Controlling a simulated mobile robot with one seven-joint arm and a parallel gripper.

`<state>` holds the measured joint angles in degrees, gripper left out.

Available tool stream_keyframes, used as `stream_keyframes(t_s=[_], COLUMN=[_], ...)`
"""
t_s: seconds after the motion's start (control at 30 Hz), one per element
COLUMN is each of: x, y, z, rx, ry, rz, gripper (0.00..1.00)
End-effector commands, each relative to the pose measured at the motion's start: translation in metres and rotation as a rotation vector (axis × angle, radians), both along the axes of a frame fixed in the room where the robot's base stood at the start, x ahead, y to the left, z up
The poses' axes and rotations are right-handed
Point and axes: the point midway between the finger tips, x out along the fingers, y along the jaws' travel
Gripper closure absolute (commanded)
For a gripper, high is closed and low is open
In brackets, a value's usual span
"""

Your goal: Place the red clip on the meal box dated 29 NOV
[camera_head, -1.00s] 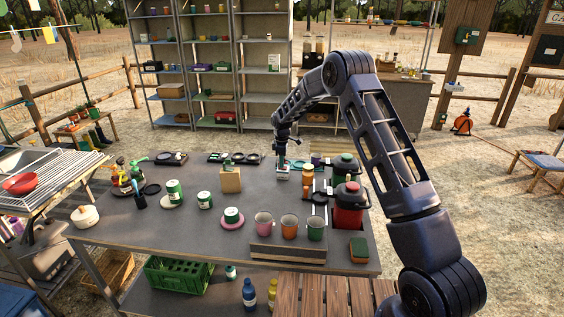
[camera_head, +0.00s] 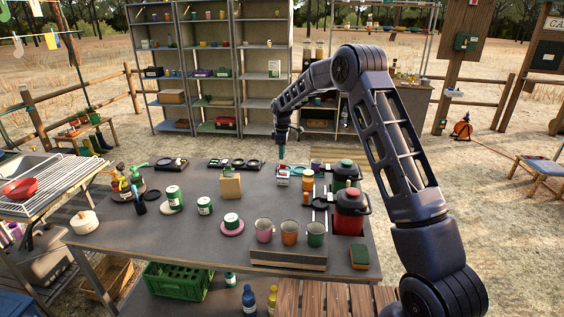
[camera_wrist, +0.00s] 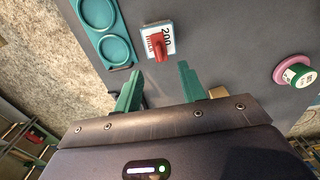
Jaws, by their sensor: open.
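A small white box (camera_wrist: 152,50) with a blue edge and dark printing lies on the grey table, near the top of the wrist view. It also shows near the table's back right in the head view (camera_head: 283,182). The red clip (camera_wrist: 160,46) sits on top of the box and covers part of the printing, so I cannot read the date surely. My gripper (camera_wrist: 158,88) is open, with teal fingers apart and nothing between them. In the head view my gripper (camera_head: 282,155) is just above the box.
A teal tray with round recesses (camera_wrist: 130,50) lies beside the box. A green-and-white tin (camera_wrist: 297,75) stands on a pink disc to the right. In the head view a red canister (camera_head: 349,214), cups (camera_head: 290,232) and a tan block (camera_head: 230,187) stand nearby.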

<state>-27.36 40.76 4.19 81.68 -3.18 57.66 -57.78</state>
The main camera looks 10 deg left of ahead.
Motion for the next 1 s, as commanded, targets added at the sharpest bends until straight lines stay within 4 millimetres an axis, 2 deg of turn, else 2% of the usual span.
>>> stream_keyframes(t_s=[0.03,0.2,0.53,0.63,0.77,1.0], x=[0.000,0.000,0.000,-0.002,-0.009,-0.040], y=[0.000,0.000,-0.001,-0.007,-0.030,-0.096], z=[0.010,0.029,0.039,0.047,0.074,0.140], rx=[0.001,0.000,0.000,0.002,0.007,0.025], ry=[-0.002,0.000,0.000,-0.005,-0.022,-0.065], rz=[0.000,0.000,-0.001,-0.016,-0.074,-0.249], gripper=[0.59,0.59,0.59,0.59,0.59,0.59])
